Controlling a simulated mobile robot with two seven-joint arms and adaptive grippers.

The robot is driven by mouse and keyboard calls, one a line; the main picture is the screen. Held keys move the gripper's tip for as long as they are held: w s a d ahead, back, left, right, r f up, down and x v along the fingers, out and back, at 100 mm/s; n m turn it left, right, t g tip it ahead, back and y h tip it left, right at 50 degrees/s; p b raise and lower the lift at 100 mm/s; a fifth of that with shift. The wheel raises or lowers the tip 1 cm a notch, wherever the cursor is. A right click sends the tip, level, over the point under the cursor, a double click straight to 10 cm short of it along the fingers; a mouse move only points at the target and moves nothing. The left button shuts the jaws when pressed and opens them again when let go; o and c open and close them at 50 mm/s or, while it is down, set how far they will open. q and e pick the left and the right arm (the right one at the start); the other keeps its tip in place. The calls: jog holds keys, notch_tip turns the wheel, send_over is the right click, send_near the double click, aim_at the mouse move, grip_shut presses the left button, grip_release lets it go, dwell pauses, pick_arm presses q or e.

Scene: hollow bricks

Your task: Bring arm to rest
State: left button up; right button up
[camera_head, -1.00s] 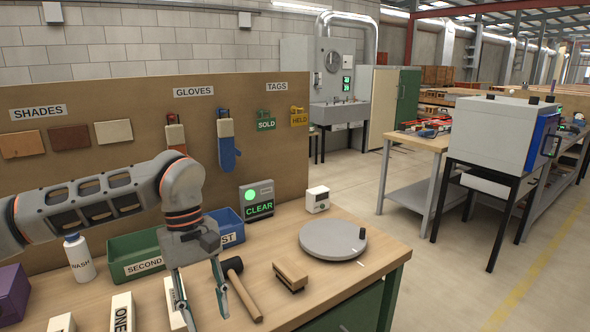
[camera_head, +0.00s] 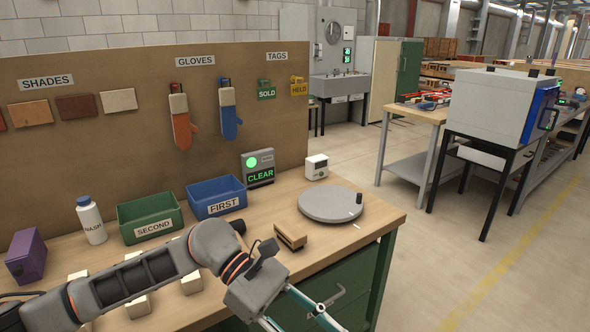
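My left arm comes in from the lower left and lies low across the front of the workbench (camera_head: 385,222). Its gripper (camera_head: 302,319) points down to the right, near the bench's front edge and the green drawer front below. The two fingers look spread apart with nothing seen between them; their ends are partly cut off by the lower picture edge. My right gripper is not in view.
Behind my arm stand a green SECOND bin (camera_head: 150,215), a blue FIRST bin (camera_head: 215,195) and a white bottle (camera_head: 91,220). A wooden brush-like block (camera_head: 290,236) and grey turntable (camera_head: 331,204) lie near my gripper. Pale blocks are partly hidden under my arm.

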pick_arm(q)
jog(key=w+d+r+n+t+h, duration=0.35)
jog(key=r+n+t+h, duration=0.25)
jog(key=n+h, duration=0.7)
jog(key=w+a+f+n+t+y, duration=0.4)
jog(key=n+t, duration=0.4)
jog(key=n, duration=0.4)
jog(key=w+a+f+n+t+y, duration=0.4)
jog(key=n+t, duration=0.4)
jog(key=n, duration=0.4)
jog(key=s+a+f+n+y, duration=0.3)
jog(key=a+f+n+y, duration=0.2)
jog(key=f, duration=0.6)
jog(key=s+a+f+n+g+y, duration=0.1)
jog(key=s+a+f+n+y, duration=0.3)
jog(key=a+f+n, duration=0.6)
jog(key=f+y, duration=0.2)
jog(key=shift+y, duration=0.3)
jog(key=s+a+f+n+g, duration=0.1)
jog(key=s+f, duration=0.1)
jog(key=s+a+f+n+g+y, duration=0.1)
jog(key=s+a+f+n, duration=0.1)
jog(key=s+f, duration=0.1)
jog(key=s+a+f+n+g+y, duration=0.1)
jog(key=s+a+f, duration=0.1)
jog(key=s+f, duration=0.1)
jog(key=shift+s+f, duration=0.15)
jog(key=shift+c, duration=0.4)
